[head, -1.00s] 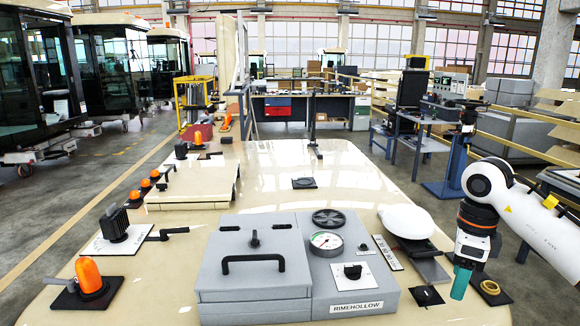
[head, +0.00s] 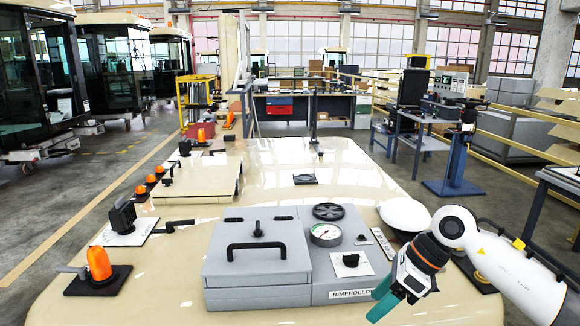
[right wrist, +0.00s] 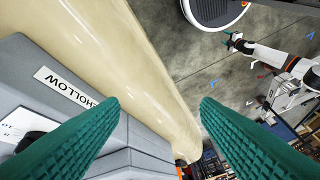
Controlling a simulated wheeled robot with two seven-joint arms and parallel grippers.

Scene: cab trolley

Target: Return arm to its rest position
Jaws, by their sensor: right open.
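My right gripper (head: 374,304) is over the front right of the cream panel, beside the grey box's RIMEHOLLOW label. Its teal fingers point down and to the left. In the right wrist view, the two fingers of my right gripper (right wrist: 160,103) stand wide apart with nothing between them. The grey box (right wrist: 105,140) and the panel's edge show beyond them. A small white arm with a teal gripper (right wrist: 236,42), apparently my left one, shows above the floor in that view. Its jaws are too small to judge. No left arm shows in the head view.
The grey box (head: 257,265) has a black handle, beside a gauge (head: 325,233) and a vent. A white dome (head: 404,213) stands close behind my right wrist. An orange beacon (head: 99,263) is at the front left. The panel's (head: 270,180) middle is mostly clear.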

